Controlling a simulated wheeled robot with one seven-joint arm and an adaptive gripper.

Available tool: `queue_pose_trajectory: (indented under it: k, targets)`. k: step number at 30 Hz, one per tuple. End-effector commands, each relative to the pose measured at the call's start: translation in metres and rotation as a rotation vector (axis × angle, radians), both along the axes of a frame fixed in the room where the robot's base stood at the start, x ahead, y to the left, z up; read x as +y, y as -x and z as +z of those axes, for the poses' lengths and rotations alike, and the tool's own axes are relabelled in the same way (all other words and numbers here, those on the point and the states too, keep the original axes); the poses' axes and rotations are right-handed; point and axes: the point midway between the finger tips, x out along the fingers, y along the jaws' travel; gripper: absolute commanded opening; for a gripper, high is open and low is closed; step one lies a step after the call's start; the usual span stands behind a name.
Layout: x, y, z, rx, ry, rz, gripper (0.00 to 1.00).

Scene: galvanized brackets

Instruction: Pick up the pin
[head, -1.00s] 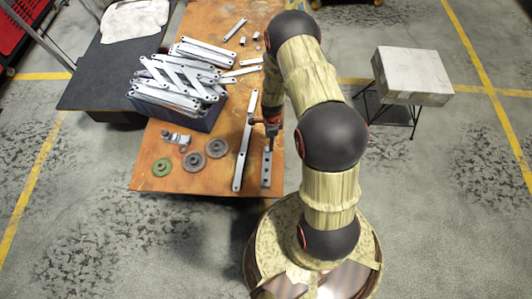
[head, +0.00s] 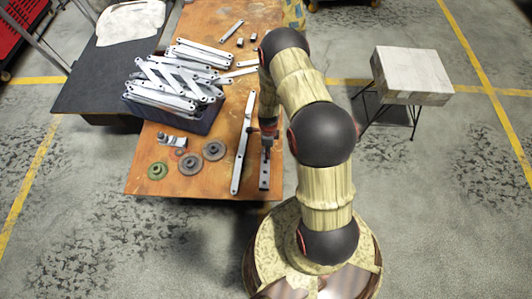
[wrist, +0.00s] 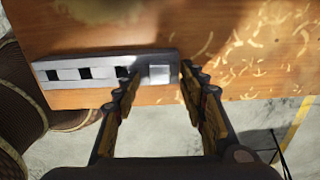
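A pale metal pin (wrist: 158,75) with a squarish top shows in the wrist view at the right end of a grey block (wrist: 70,75) with dark square holes. The block lies on the wooden table near its edge. My gripper (wrist: 160,84) is open, with one finger on each side of the pin and gaps still visible between them. The left fingertip overlaps the block's hole next to the pin. In the head view my gripper (head: 267,147) is over the far end of the block (head: 264,178) and hides the pin.
A long flat bar (head: 241,150) lies just left of the block. A dark crate (head: 190,122) heaped with galvanized brackets (head: 180,75) stands further left. Grey gears (head: 191,164) and a green gear (head: 158,171) lie at the front left. The table's right edge is close.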

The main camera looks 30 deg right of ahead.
Motion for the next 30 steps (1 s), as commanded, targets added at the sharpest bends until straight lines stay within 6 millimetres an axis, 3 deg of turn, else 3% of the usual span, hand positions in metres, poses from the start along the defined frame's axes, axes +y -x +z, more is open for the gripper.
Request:
queue_pose_trajectory:
  k: [3, 24, 30]
  targets:
    - [0.0000, -0.0002, 0.0009, 0.000, 0.000, 0.000, 0.41]
    - [0.0000, -0.0001, 0.0011, 0.000, 0.000, 0.000, 0.01]
    - [-0.0001, -0.0003, 0.0012, -0.001, 0.001, 0.000, 0.00]
